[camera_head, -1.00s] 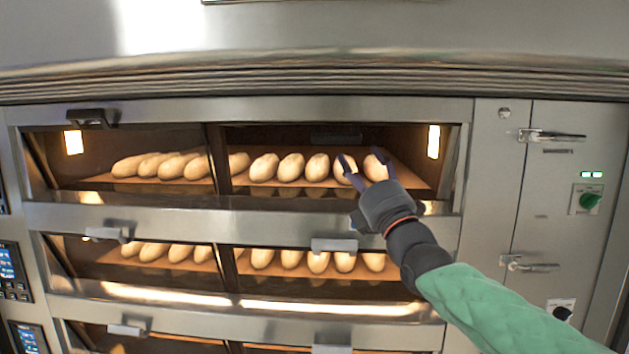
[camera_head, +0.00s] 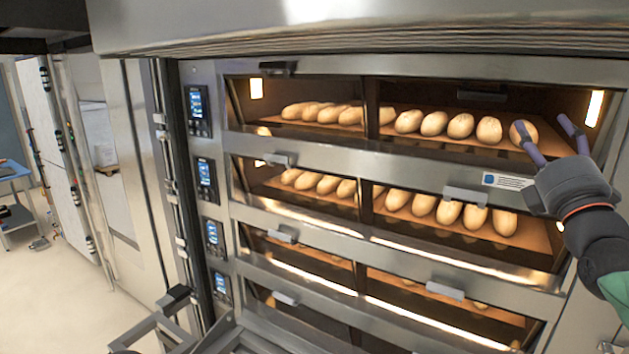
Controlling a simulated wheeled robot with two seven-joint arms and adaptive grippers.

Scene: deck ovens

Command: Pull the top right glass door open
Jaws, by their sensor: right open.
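The top right glass door (camera_head: 440,145) is at the right end of the top oven deck, with several pale loaves visible behind it. Its dark handle (camera_head: 482,96) shows just below the upper steel rail, within the dark opening. I cannot tell the door's exact angle. My right gripper (camera_head: 528,112) is open and empty, its two purple fingers spread in front of the right part of this door. It is to the right of the handle and a little lower, apart from it. My left gripper is not in view.
Lower decks have grey handles, such as the one below the top right door (camera_head: 466,195). Control screens (camera_head: 197,103) line the left side of the oven. A metal frame (camera_head: 160,330) stands low at the front left. Open floor (camera_head: 70,290) lies further left.

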